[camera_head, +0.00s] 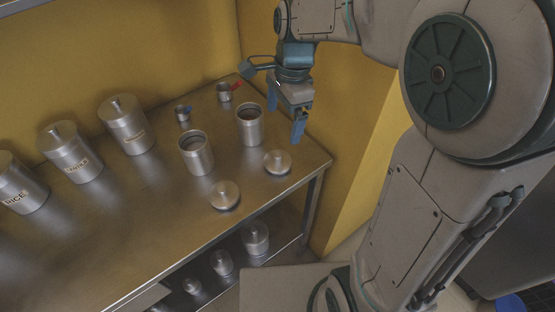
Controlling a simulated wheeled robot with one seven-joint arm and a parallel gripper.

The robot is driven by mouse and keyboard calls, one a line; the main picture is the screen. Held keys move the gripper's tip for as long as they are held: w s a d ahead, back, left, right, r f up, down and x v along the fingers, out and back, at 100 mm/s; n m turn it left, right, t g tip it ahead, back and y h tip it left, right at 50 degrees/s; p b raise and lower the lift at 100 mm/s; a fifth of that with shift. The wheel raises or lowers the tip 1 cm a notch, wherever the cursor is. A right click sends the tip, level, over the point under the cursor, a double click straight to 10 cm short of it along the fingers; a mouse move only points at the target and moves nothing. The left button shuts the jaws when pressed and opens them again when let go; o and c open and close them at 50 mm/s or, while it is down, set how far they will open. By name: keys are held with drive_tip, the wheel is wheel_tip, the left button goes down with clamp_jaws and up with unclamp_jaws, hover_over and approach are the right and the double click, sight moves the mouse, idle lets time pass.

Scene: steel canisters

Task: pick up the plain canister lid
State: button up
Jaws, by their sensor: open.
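Two round steel lids with knobs lie on the steel table: one near the table's front edge (225,197) and one farther right near the corner (278,163). I cannot tell which belongs to the plain canister. Two open, lidless canisters stand behind them, a left one (198,157) and a right one (250,128); no label shows on either. My gripper (285,123) is open and empty, fingers pointing down, above the table's right end. In the picture it is just above the right lid and right of the right open canister; its exact height is unclear.
Lidded labelled canisters stand on the left, one reading RICE (25,190). Several lidded canisters are on the lower shelf (287,235). A yellow wall (150,45) is behind.

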sight(278, 154)
drive_tip(key=f, duration=0.4)
drive_tip(key=a+f, duration=0.1)
drive_tip(key=f, duration=0.3)
drive_tip(key=f+b, duration=0.1)
drive_tip(key=f, duration=0.3)
drive_tip(key=shift+s+a+f, duration=0.15)
drive_tip(key=shift+s+f, duration=0.2)
drive_tip(key=shift+f, duration=0.05)
drive_tip(key=c, duration=1.1)
